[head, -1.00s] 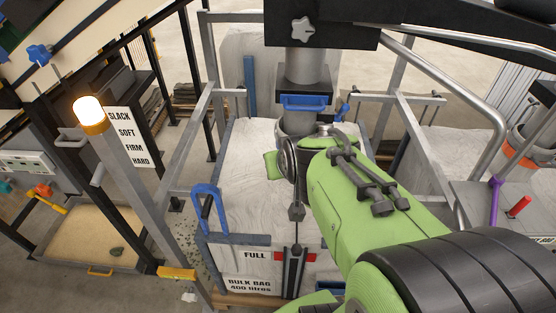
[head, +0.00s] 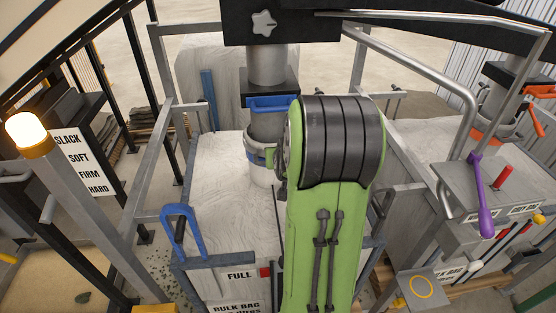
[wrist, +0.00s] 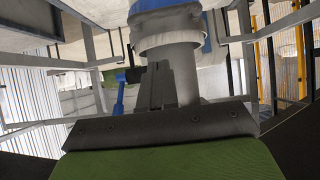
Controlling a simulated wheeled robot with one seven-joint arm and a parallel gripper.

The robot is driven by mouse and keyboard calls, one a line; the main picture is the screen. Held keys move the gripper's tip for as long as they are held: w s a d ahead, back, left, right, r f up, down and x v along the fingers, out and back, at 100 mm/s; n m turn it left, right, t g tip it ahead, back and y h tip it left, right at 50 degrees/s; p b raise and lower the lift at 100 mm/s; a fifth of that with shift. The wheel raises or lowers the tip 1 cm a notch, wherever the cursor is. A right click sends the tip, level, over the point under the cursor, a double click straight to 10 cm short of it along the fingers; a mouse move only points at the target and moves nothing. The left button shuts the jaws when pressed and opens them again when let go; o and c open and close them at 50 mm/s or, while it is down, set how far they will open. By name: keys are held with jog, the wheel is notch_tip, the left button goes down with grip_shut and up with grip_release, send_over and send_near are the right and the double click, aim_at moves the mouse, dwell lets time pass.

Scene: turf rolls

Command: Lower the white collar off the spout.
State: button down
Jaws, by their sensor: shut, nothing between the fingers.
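In the wrist view the white collar (wrist: 170,38) is a pale ring around the grey spout (wrist: 183,72). My gripper (wrist: 157,68) shows there as dark grey fingers, shut and empty, close beside the spout in the picture. I cannot tell whether they touch it. In the head view my green arm hides the gripper and the right side of the collar.
A blue handle (head: 271,103) juts from the black block on the spout. A blue hook (head: 183,228) stands at the bag's front left. Grey frame rails flank the bag. A control panel with a purple lever (head: 482,196) stands right. A lit lamp (head: 27,130) is at left.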

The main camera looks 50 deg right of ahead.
jog(key=w+d+f, duration=0.3)
jog(key=w+f, duration=0.1)
jog(key=f, duration=0.3)
jog(key=shift+d+b, duration=0.2)
jog(key=shift+b, duration=0.2)
notch_tip(320, 180, down, 12)
jog(key=b, duration=1.2)
jog(key=shift+r, duration=0.2)
